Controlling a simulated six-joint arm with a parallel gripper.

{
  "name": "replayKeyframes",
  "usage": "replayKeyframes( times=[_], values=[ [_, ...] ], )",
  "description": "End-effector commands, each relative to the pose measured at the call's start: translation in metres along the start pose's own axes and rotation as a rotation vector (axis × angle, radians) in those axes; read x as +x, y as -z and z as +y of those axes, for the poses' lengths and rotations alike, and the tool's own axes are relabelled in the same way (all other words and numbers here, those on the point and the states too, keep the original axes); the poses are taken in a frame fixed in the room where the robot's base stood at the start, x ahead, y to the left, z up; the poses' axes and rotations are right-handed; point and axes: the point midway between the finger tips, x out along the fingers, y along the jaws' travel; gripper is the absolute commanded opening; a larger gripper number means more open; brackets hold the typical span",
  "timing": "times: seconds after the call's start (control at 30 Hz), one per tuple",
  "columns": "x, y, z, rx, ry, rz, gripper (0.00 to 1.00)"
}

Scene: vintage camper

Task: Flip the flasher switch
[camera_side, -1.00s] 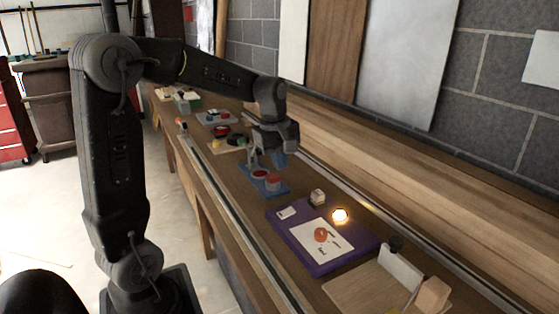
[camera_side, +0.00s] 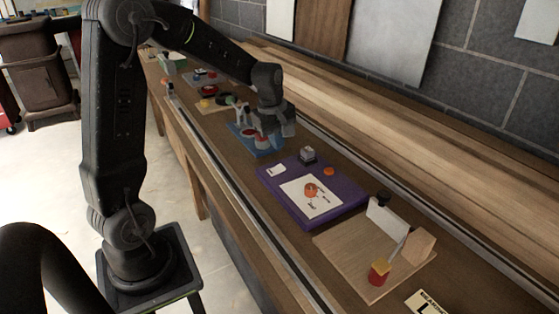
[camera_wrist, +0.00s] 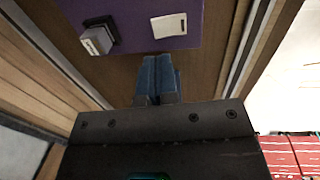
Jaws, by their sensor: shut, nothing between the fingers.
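The purple board (camera_side: 345,211) lies on the bench and carries an orange lamp (camera_side: 329,171), which looks unlit. A pale switch block on a black base (camera_side: 307,154), seemingly the flasher switch, stands at its far edge; it also shows in the wrist view (camera_wrist: 97,40). A small white plate (camera_side: 277,170) lies near the board's left corner, and in the wrist view (camera_wrist: 169,25). My gripper (camera_wrist: 160,62) has its blue fingers shut and empty. It is above the bench just off the purple board's edge, apart from the switch. In the side view it hangs over the blue board (camera_side: 268,153).
A wooden board (camera_side: 345,262) with a red and yellow piece (camera_side: 379,271) lies nearer the camera. Several other boards with buttons lie farther along the bench. A metal rail (camera_side: 265,235) runs along the front edge. A white card with a drawing (camera_side: 309,196) lies on the purple board.

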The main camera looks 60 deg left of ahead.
Motion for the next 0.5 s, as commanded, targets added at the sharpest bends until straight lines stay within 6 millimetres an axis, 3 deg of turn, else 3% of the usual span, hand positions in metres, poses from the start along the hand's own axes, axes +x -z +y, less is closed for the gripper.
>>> replayKeyframes(
  times=[0.2, 0.5],
  values=[
    [0.043, -0.001, -0.001, 0.001, 0.004, -0.002, 0.00],
    [0.068, 0.000, 0.000, 0.001, 0.000, 0.000, 0.00]
  ],
)
